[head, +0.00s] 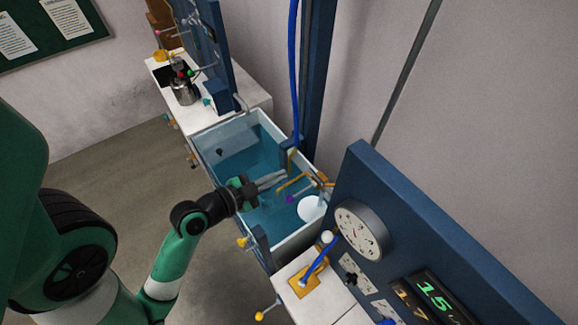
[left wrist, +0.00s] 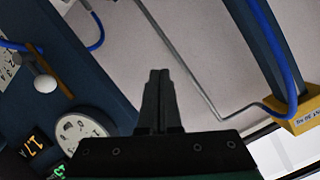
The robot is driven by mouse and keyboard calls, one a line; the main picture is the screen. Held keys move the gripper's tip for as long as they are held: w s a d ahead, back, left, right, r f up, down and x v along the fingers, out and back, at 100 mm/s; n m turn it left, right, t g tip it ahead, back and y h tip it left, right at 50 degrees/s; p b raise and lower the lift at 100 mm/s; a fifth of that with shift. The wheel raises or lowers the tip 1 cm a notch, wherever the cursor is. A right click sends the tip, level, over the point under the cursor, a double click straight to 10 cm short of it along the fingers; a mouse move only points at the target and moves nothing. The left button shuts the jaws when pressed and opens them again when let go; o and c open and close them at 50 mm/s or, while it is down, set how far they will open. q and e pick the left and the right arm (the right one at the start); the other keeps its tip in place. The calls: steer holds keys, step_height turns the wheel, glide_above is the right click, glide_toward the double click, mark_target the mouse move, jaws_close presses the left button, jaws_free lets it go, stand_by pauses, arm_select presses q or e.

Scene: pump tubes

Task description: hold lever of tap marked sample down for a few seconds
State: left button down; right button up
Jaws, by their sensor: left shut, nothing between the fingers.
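My left gripper (head: 284,176) reaches over the water-filled basin (head: 206,156) with its fingers shut and empty. Its fingertips are close to brass taps (head: 292,183) at the basin's right side; I cannot tell whether they touch. One tap has a purple end (head: 291,199). No "sample" marking is readable, so I cannot tell which tap carries it. In the left wrist view, the shut fingers (left wrist: 160,76) point up at a bare wall, with no tap lever between them. My right gripper is not in view.
A round white object (head: 311,208) sits in the basin beside the taps. A blue panel with a dial gauge (head: 361,231) stands at right. A blue hose (head: 293,70) hangs down by a blue post (head: 321,75). A white bench (head: 250,88) stands behind the basin.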

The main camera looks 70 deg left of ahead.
arm_select(q)
steer(key=shift+t, duration=0.6)
steer(key=shift+w+r, duration=1.5)
steer(key=shift+r, duration=0.25)
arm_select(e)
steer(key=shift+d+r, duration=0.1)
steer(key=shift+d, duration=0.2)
